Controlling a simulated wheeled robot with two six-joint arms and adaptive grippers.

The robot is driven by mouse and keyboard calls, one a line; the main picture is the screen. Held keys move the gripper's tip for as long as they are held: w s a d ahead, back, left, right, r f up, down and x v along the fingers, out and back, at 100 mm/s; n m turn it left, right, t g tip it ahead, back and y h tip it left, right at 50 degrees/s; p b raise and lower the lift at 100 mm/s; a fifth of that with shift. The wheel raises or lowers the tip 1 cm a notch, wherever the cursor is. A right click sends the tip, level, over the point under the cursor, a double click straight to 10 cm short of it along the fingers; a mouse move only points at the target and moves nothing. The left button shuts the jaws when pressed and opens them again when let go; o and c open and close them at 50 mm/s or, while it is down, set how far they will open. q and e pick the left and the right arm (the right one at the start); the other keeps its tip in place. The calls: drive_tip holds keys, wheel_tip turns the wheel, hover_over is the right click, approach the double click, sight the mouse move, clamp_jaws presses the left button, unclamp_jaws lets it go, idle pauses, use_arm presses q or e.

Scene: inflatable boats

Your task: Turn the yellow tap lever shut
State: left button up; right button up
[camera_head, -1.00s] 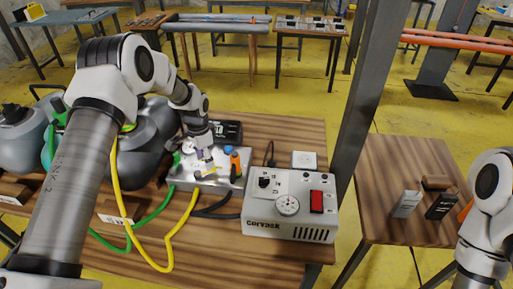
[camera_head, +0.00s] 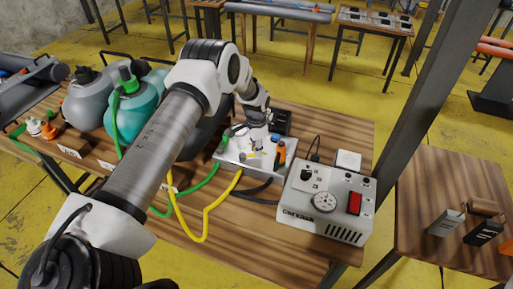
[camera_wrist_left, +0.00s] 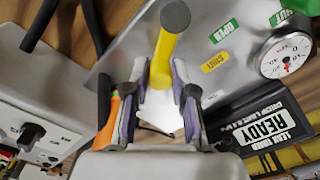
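The yellow tap lever (camera_wrist_left: 170,40) stands out from a metal plate (camera_wrist_left: 125,40) in the left wrist view. The fingers are apart, one on each side of the lever. I cannot tell whether either touches it. In the head view my left gripper (camera_head: 255,138) is over the metal box (camera_head: 228,155), and the lever is small there. My right gripper is not in view.
An orange handle (camera_wrist_left: 108,120) is close left of the gripper. A gauge (camera_wrist_left: 287,55) and a black READY box (camera_wrist_left: 262,120) are to the right. A white control box (camera_head: 325,200) stands right of the metal box. Green and yellow hoses (camera_head: 205,225) cross the wooden table.

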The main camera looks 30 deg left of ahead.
use_arm(q)
drive_tip(key=shift+f, duration=0.2)
clamp_jaws()
drive_tip(key=shift+w+a+f+n+b, duration=0.1)
drive_tip(key=shift+w+a+n+b, duration=0.1)
drive_tip(key=shift+n+b, duration=0.7)
drive_tip(key=n+b, duration=0.1)
drive_tip(key=a+n+b, duration=0.1)
drive_tip(key=n, duration=0.1)
drive_tip(key=shift+w+a, duration=0.15)
drive_tip(key=shift+w, duration=0.25)
drive_tip(key=n, duration=0.2)
drive_tip(key=a+n+b, duration=0.1)
drive_tip(key=shift+w+a+n, duration=0.2)
drive_tip(key=shift+n, duration=0.2)
drive_tip(key=shift+a+n+b, duration=0.25)
drive_tip(key=shift+a+n, duration=0.15)
drive_tip(key=shift+n, duration=0.45)
drive_tip(key=shift+a+n+b, duration=0.2)
drive_tip(key=shift+a+n, duration=0.2)
drive_tip(key=shift+n, duration=0.45)
drive_tip(key=o, duration=0.9)
unclamp_jaws()
drive_tip(key=shift+a, duration=0.1)
drive_tip(key=shift+o, duration=0.2)
drive_tip(key=shift+w, duration=0.1)
